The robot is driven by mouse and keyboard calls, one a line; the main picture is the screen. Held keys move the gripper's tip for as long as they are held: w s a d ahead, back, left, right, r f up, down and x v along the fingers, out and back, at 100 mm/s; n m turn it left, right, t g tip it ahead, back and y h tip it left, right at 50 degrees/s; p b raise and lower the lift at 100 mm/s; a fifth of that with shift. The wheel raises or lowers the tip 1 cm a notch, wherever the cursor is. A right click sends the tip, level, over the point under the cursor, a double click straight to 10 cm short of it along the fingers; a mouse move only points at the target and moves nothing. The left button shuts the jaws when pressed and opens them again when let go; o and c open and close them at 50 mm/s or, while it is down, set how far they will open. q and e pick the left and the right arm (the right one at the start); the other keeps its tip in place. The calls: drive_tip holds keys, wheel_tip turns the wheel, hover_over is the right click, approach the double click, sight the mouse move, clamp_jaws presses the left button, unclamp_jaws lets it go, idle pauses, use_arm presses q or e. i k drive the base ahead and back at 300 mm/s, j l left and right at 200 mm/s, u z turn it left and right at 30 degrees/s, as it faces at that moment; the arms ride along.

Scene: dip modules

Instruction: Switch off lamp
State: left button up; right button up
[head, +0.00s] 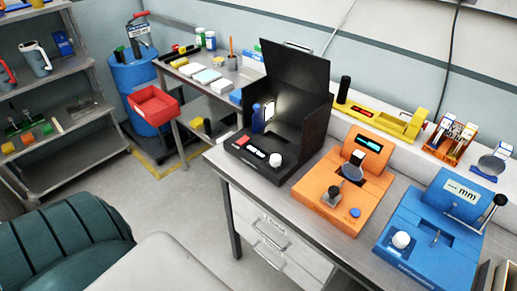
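A black box-like device (312,114) with its tall lid up stands at the left end of the grey workbench (220,164). Inside it a small pale panel (269,111) glows, and light falls on the inner back wall; this looks like the lamp, and it is lit. A dark blue object (256,118) stands next to the glow. On the device's front are a red button (242,139), a small lit display (256,152) and a white round knob (276,160). Neither of my grippers is in view.
An orange device (326,209) and a blue device (413,262) stand to the right on the bench. A yellow tool (385,118) lies behind. A red bin (153,104), blue drum (134,72) and shelf (60,143) are at left. A green chair (70,235) is at lower left; floor between is clear.

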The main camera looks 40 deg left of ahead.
sight(241, 141)
drive_tip(key=u, duration=1.35)
drive_tip(key=j, duration=0.1)
